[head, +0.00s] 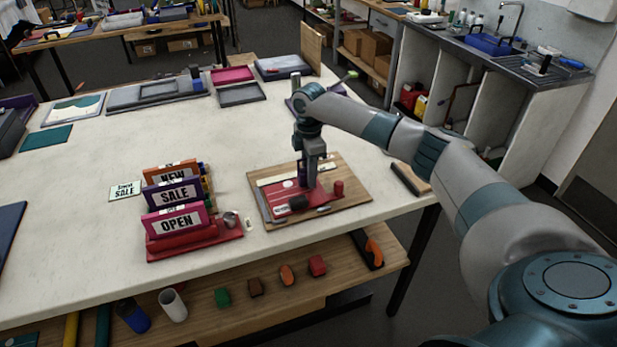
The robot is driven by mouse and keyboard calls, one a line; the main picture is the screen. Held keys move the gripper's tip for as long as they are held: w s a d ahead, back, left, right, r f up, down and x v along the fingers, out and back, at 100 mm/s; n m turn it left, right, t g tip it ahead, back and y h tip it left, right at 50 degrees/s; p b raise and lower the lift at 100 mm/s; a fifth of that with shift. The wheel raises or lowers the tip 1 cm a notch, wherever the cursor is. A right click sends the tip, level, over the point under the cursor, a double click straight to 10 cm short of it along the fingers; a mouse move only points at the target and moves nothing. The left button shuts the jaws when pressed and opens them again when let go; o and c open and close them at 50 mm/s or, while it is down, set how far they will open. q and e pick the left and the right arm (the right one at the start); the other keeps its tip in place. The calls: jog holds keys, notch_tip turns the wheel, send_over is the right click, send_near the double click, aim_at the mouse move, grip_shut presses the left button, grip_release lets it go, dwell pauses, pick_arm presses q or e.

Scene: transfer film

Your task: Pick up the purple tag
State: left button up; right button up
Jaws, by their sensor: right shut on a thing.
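My right gripper (307,184) points down over a wooden board (347,190) near the table's right front. It is shut on a narrow purple piece, which looks like the purple tag (301,171). The fingers hide much of it, and I cannot tell whether its lower end touches the board. Another purple sign reading SALE (172,194) stands in a red rack (190,241) to the left, between an orange NEW sign (172,172) and a magenta OPEN sign (176,219). My left gripper is out of view.
A small metal cup (231,219) stands at the rack's right. Trays (242,94) lie at the back.

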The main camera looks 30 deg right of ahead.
jog(key=shift+r, duration=0.4)
jog(key=shift+s+d+r+b, duration=0.1)
jog(key=shift+d+r+b, duration=0.1)
jog(key=shift+r+b, duration=0.9)
jog(key=s+d+r+b, duration=0.3)
jog(key=s+d+r, duration=0.4)
jog(key=d, duration=0.1)
jog(key=shift+s+d+r, duration=0.15)
jog(key=shift+s, duration=0.2)
